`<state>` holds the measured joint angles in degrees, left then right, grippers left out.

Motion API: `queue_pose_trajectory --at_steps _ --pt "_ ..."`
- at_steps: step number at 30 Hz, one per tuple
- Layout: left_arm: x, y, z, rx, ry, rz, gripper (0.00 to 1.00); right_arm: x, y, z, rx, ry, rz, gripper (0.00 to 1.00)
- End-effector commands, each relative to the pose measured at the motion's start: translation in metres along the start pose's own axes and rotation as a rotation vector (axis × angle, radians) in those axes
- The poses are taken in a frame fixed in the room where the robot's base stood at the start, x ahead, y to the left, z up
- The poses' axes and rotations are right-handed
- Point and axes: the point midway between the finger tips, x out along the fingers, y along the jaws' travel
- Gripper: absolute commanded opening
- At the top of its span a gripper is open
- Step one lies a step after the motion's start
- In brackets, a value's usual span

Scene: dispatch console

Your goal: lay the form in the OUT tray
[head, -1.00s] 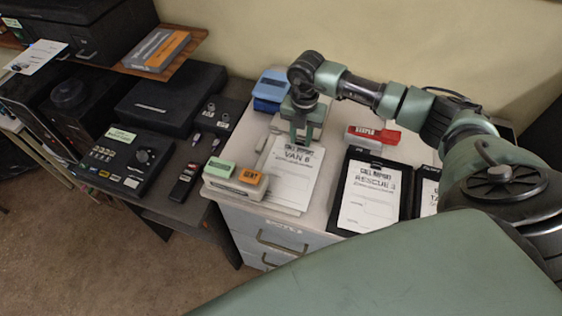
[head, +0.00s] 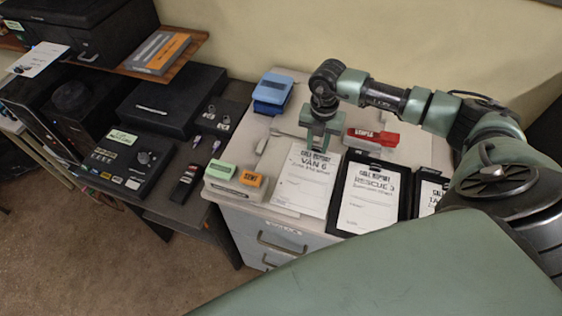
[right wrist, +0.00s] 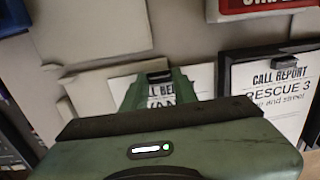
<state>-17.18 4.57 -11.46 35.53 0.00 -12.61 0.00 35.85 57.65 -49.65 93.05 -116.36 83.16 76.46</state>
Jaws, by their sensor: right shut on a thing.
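The form (head: 303,185), a white sheet headed CALL REPORT VAN 6, is over the pale cabinet top in the head view. My right gripper (head: 316,149) is shut on its top edge. In the right wrist view the fingers (right wrist: 158,80) cover part of the form (right wrist: 158,95). I cannot tell whether the sheet's lower end touches what is under it. No tray marked OUT can be made out. My left gripper is out of view.
A clipboard marked RESCUE 3 (head: 368,198) lies just right of the form, with another beyond it. A red stapler (head: 373,138) lies behind. Orange (head: 253,180) and green (head: 220,170) blocks stand left. Blue boxes (head: 271,92) stand at the back.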

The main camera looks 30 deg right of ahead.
Motion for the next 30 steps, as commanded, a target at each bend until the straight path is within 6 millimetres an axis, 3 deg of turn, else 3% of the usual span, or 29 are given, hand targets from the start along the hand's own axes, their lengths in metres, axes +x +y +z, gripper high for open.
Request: queue_pose_trajectory --at_steps 14,30 --pt "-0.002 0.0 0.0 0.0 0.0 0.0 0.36 -0.001 -0.003 0.0 0.0 0.0 0.001 0.0" --pt "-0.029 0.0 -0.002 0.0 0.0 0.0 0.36 -0.042 -0.003 0.0 -0.001 -0.001 0.002 0.0"
